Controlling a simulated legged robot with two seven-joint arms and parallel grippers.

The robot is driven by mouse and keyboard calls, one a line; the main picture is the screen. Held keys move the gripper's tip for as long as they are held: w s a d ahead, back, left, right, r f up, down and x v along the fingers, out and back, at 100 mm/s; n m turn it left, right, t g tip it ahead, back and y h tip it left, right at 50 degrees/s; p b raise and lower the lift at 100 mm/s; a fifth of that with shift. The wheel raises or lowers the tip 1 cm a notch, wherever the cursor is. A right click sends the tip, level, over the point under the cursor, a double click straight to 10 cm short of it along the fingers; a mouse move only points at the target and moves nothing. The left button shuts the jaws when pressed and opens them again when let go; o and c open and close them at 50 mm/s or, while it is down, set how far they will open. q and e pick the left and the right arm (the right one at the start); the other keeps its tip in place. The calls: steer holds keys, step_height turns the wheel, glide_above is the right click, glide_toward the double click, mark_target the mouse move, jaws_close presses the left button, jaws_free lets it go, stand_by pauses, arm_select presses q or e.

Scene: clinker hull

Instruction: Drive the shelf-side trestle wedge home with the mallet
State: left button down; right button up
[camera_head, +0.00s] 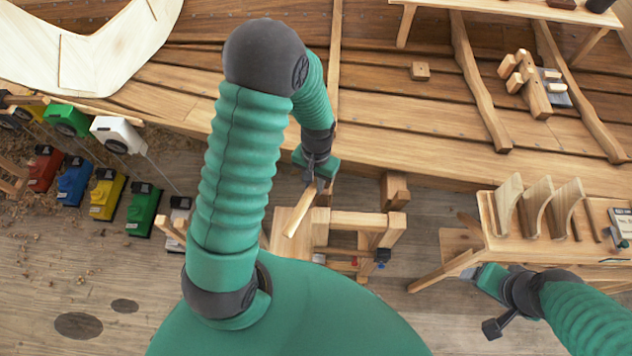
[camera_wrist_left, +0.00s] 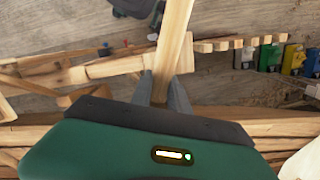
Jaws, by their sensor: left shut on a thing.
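My left gripper (camera_head: 310,186) is shut on a pale wooden handle, which I take for the mallet (camera_head: 299,211). The handle slants down and left from the fingers. In the left wrist view the mallet (camera_wrist_left: 174,38) runs up from between the fingertips (camera_wrist_left: 165,92); its head cannot be made out clearly. The wooden trestle (camera_head: 352,219) stands just right of and below the mallet, beside the hull. A wooden block (camera_head: 395,190) sits by its upper right. I cannot tell which piece is the shelf-side wedge. My right gripper (camera_head: 470,273) is by the right-hand bench; its fingers are unclear.
The planked hull (camera_head: 400,110) fills the back. A small bench (camera_head: 480,242) with curved wooden pieces stands at right. A small block (camera_head: 420,71) lies on the hull. Open floor (camera_head: 60,280) lies at lower left.

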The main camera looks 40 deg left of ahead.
arm_select(q)
steer(key=shift+s+a, duration=0.1)
steer(key=shift+a, duration=0.05)
steer(key=shift+d, duration=0.2)
stand_by(0.3)
step_height(320, 180, down, 9)
steer(key=r, duration=0.6)
steer(key=w+r, duration=0.1)
steer(key=r, duration=0.2)
steer(key=shift+a+r, duration=0.1)
steer(key=shift+r, duration=0.1)
steer(key=shift+s+f, duration=0.25)
steer(key=shift+s+r, duration=0.1)
steer(key=shift+s, duration=0.15)
